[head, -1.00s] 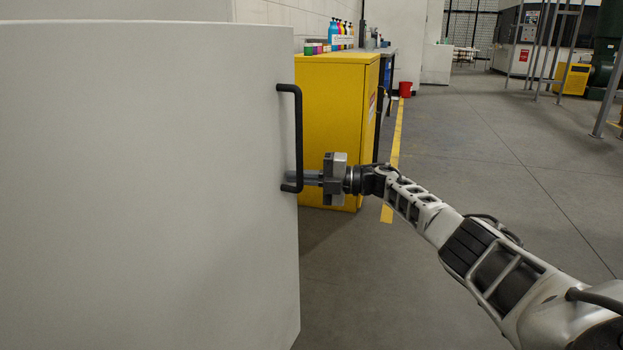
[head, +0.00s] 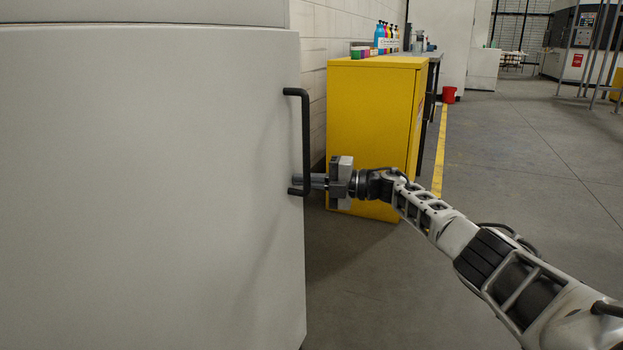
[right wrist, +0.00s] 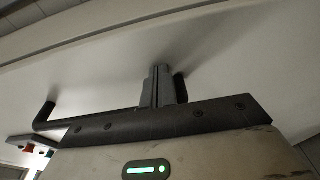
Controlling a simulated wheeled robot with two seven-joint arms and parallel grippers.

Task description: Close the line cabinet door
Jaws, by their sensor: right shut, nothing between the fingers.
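The line cabinet door (head: 150,190) is a large pale grey panel filling the left of the head view. Its right edge is almost in line with the side of the cabinet body (head: 150,12) above and behind it; I cannot tell whether a gap is left. A black bar handle (head: 306,130) stands upright near the door's right edge; it also shows in the right wrist view (right wrist: 90,118). My right gripper (head: 296,181) is shut and empty, with its fingers between the handle bar and the door face, near the handle's lower end. My left gripper is out of view.
A yellow cabinet (head: 370,115) stands behind my right gripper, with bottles (head: 385,38) and small coloured boxes on top. A red bucket (head: 449,94) is farther back. The grey floor (head: 520,160) to the right is open.

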